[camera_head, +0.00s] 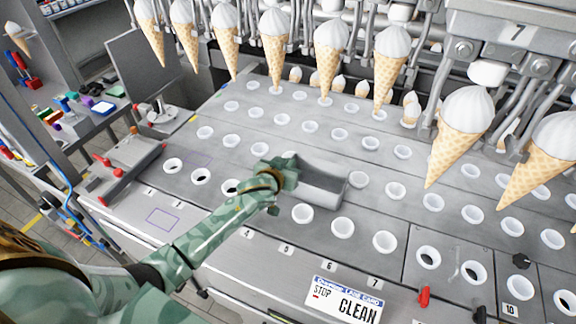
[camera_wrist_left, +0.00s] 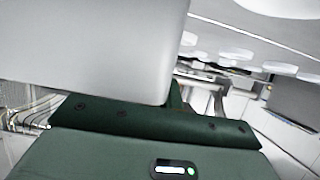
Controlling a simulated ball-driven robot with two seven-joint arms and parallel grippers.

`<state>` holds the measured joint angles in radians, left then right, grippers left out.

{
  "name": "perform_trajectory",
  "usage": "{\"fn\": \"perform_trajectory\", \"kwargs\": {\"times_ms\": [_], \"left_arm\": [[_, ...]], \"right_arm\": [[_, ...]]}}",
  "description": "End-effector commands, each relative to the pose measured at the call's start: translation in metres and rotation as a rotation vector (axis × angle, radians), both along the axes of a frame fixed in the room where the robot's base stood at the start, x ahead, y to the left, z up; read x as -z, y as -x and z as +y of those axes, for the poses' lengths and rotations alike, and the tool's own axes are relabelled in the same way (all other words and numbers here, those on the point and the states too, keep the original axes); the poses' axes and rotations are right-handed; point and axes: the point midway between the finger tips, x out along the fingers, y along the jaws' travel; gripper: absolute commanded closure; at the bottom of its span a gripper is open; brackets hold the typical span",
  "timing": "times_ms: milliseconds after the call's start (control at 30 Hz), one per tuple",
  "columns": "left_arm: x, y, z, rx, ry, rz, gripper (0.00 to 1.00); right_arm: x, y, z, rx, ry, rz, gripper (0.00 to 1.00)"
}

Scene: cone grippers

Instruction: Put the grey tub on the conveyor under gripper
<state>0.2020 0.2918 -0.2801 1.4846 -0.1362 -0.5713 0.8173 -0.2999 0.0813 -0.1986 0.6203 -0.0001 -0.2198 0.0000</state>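The grey tub (camera_head: 322,184) is in the middle of the head view, over the grey conveyor (camera_head: 225,165) with its rows of white-rimmed round holders. My left gripper (camera_head: 290,175) is at the tub's left end and looks shut on its wall. In the left wrist view the tub (camera_wrist_left: 95,45) fills the upper left, close against the dark green gripper. Whether its base touches the conveyor is hard to tell. Several cone grippers hang over the conveyor, with cones (camera_head: 274,45) in them. My right gripper is not in view.
Large cones (camera_head: 462,130) hang low at the right. A sign reading CLEAN (camera_head: 343,300) is at the conveyor's front edge, near a red knob (camera_head: 424,296). A red-handled device (camera_head: 118,172) stands at the left. Small cones (camera_head: 410,108) stand at the back.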

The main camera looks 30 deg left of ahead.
Motion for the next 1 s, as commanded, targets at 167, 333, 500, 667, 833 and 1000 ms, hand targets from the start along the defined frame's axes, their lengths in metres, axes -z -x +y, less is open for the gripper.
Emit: {"fn": "perform_trajectory", "kwargs": {"times_ms": [167,333,500,667,833,1000], "left_arm": [[0.0,0.0,0.0,0.0,0.001,-0.001,1.0],[0.002,0.0,0.0,0.0,-0.001,-0.001,0.75],[0.002,0.0,0.0,0.0,-0.001,-0.001,0.75],[-0.003,0.0,0.0,0.0,-0.001,-0.002,0.75],[-0.014,0.026,-0.001,0.001,0.001,0.0,0.75],[-0.03,0.065,-0.004,0.001,0.001,0.0,0.75]], "right_arm": [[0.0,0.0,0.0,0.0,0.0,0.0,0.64],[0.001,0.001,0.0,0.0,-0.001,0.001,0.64],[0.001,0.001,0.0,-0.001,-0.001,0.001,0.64],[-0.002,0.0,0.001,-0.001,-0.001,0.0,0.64],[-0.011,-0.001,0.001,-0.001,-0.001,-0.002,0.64],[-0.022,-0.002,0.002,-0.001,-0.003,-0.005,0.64]]}}
